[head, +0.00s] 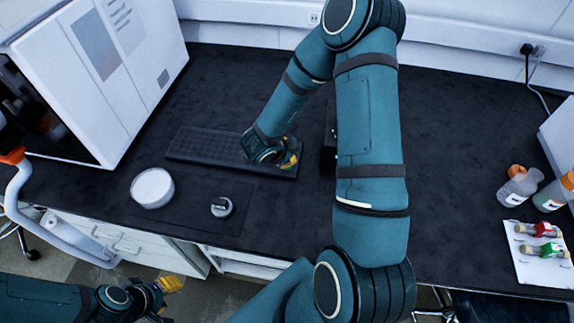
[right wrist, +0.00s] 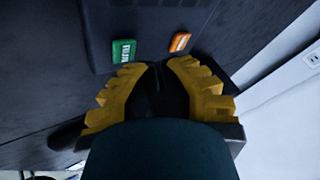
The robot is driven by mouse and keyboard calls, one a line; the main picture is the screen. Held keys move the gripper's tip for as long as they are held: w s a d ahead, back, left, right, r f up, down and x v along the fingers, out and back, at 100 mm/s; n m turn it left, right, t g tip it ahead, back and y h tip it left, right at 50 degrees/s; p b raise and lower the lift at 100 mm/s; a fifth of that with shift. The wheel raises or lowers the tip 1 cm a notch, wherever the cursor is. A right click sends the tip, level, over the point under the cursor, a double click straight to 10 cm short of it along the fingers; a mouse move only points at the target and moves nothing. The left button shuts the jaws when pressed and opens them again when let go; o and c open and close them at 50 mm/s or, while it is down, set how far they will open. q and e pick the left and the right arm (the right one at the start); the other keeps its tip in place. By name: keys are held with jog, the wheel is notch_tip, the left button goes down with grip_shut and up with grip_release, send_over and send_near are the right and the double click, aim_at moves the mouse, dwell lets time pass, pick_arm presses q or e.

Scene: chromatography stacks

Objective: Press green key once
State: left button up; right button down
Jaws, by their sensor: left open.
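The dark keyboard (head: 205,146) lies on the black bench, and its right end is partly hidden by my right gripper (head: 290,161). In the right wrist view, the green key (right wrist: 123,50) with white lettering is ahead and left of the fingertips of my right gripper (right wrist: 158,66). An orange key (right wrist: 180,42) is just right of the fingertips' line. I cannot tell whether the tips touch the keyboard surface. My left gripper (head: 167,297) is open and empty, low at the left, away from the bench.
A white round dish (head: 152,188) and a small dark-and-white round item (head: 221,207) sit in front of the keyboard. A large white instrument (head: 105,75) stands at the left. Bottles (head: 519,187) and a white rack (head: 545,262) with red and green items are at the right.

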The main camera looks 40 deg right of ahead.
jog(key=shift+f, duration=0.15)
dwell(0.4)
jog(key=shift+f, duration=0.3)
jog(key=shift+f+b, duration=0.4)
jog(key=shift+b, duration=0.05)
dwell(0.6)
jog(key=shift+r, duration=0.15)
jog(key=shift+r+p, duration=0.7)
jog(key=shift+p, duration=0.15)
notch_tip(320, 180, up, 5)
jog(key=p, duration=0.4)
jog(key=shift+p, duration=0.4)
